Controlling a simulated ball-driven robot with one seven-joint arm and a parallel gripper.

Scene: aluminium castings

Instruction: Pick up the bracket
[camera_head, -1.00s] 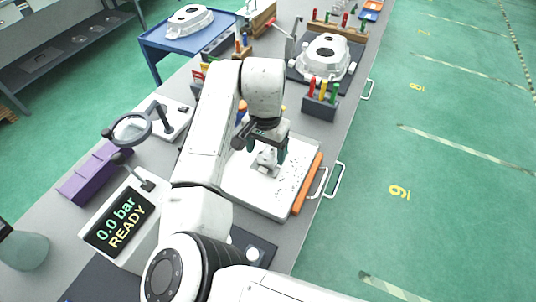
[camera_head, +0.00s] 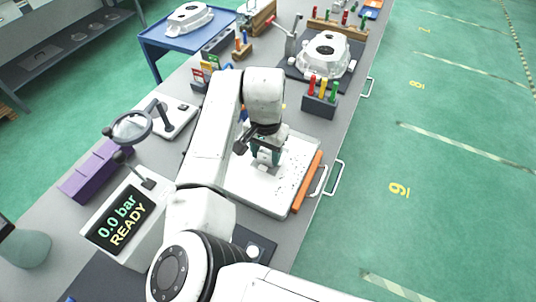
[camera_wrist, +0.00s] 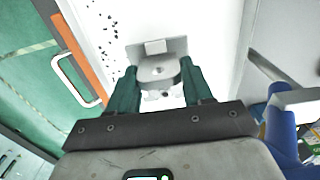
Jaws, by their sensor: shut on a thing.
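The bracket (camera_wrist: 157,70) is a small light-grey metal piece with a flat plate and a rounded part with a hole. In the wrist view it sits between the two green fingers of my gripper (camera_wrist: 160,88), which are shut on it. In the head view my gripper (camera_head: 266,152) points down over the white tray (camera_head: 270,196), and the bracket shows only partly between the fingers. I cannot tell whether the bracket touches the tray surface.
An orange bar (camera_head: 307,182) and a metal handle (camera_head: 333,178) line the tray's right side. A holder with coloured tools (camera_head: 320,104) and a white casting (camera_head: 325,56) stand beyond. A display box (camera_head: 128,222), a purple bin (camera_head: 95,172) and a magnifier (camera_head: 131,128) stand left. Dark crumbs (camera_wrist: 107,28) lie on the tray.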

